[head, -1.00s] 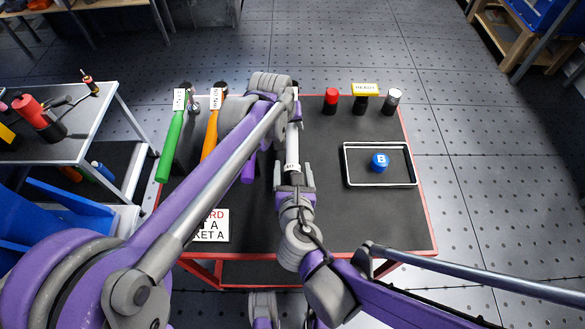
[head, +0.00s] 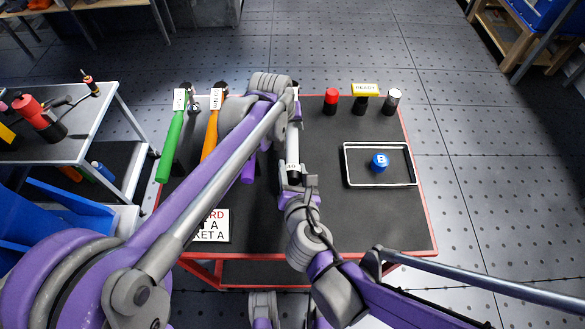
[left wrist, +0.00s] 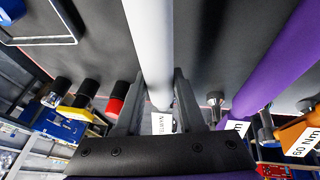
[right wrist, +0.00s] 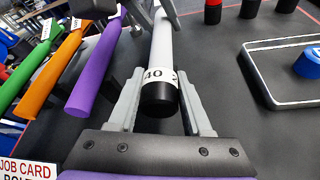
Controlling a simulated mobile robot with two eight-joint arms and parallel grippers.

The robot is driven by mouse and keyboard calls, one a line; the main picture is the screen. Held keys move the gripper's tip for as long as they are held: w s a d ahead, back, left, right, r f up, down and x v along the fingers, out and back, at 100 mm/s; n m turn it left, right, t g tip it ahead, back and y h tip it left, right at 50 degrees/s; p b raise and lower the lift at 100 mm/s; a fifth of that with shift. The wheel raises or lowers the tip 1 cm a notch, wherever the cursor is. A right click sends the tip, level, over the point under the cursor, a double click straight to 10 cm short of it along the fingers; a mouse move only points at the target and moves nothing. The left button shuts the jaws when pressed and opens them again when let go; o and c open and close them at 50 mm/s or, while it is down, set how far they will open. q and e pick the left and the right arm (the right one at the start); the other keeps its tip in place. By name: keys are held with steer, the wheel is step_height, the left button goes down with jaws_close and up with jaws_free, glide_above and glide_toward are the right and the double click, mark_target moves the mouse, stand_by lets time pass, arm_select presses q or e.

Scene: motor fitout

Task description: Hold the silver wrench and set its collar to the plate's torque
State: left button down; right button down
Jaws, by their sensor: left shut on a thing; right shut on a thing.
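The silver wrench (head: 292,145) lies lengthwise mid-table, its head end hidden behind my left arm. My left gripper (left wrist: 160,78) is shut on its pale shaft (left wrist: 150,35) towards the far end; a white tag (left wrist: 162,123) shows beyond the fingers. My right gripper (right wrist: 162,82) is shut on the collar (right wrist: 160,88) at the near end, one finger each side. Its white band shows "40" and part of a "2" above a black end cap. The job card (head: 210,226) lies at the near left, partly covered by my left arm; its torque is not readable.
Green (head: 170,145), orange (head: 211,135) and purple (right wrist: 95,70) wrenches lie left of the silver one. Red (head: 331,100), yellow "READY" (head: 365,90) and white-topped (head: 393,100) posts stand back right. A white-rimmed tray (head: 347,165) holds a blue "B" knob (head: 380,161).

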mark_target(298, 181)
steer(key=m+y, duration=0.1)
steer(key=m, duration=0.1)
steer(key=m+t+y, duration=0.1)
steer(key=m, duration=0.2)
steer(key=shift+d+y, duration=0.15)
steer(key=shift+y, duration=0.25)
stand_by(0.3)
steer(key=shift+c, duration=1.6)
jaws_free()
steer(key=shift+v, duration=3.7)
